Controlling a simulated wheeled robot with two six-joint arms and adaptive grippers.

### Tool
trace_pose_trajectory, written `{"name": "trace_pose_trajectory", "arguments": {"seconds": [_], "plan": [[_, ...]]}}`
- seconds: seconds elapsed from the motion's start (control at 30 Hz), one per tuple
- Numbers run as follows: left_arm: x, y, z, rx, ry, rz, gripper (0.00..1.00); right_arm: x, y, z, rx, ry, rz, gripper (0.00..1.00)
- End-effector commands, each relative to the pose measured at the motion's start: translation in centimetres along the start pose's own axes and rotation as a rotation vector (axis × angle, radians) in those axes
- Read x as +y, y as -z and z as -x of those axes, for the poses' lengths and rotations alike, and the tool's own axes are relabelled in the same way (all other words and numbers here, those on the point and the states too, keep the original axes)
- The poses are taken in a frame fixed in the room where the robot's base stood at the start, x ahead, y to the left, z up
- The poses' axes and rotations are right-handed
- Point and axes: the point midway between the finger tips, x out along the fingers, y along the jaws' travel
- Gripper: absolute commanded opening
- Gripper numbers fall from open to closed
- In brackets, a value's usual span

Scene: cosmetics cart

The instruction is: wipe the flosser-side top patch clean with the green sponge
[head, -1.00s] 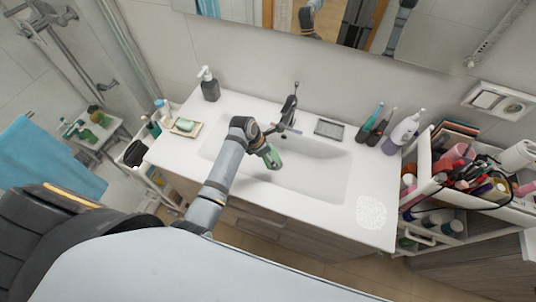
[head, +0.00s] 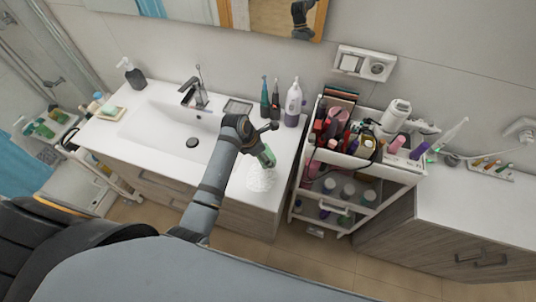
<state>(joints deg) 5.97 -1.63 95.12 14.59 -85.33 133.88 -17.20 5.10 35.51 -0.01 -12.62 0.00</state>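My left gripper (head: 259,147) is shut on the green sponge (head: 267,157), at the right end of the white sink top. The sponge hangs tilted just above or at the far edge of a whitish speckled patch (head: 261,180); I cannot tell whether it touches. The patch lies on the countertop right of the basin, on the side of the white and purple flosser (head: 293,104), which stands at the back right corner. My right gripper is not in view.
The basin (head: 170,130) and its faucet (head: 192,93) are to the left. Two dark toothbrushes (head: 270,103) and a grey tray (head: 238,107) stand behind the gripper. A loaded white cart (head: 345,160) stands close to the right. The front of the counter is clear.

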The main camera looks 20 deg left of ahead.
Motion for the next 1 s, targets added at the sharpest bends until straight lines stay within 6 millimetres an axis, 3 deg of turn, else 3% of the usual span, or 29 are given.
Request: {"name": "trace_pose_trajectory", "arguments": {"seconds": [0.23, 0.53, 0.77, 1.0], "plan": [[-0.1, 0.7, -1.7, 0.002, 0.003, 0.000, 0.54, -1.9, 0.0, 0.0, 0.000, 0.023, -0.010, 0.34], [-0.3, 2.5, -5.3, 0.002, 0.003, 0.000, 0.54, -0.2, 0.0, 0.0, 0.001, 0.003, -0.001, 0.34], [-2.7, 4.6, -4.3, 0.001, 0.002, 0.000, 0.54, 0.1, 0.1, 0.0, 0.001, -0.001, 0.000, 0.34], [-4.9, 6.7, -3.4, 0.001, 0.001, 0.000, 0.54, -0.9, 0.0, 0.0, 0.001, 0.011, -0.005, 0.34]]}}
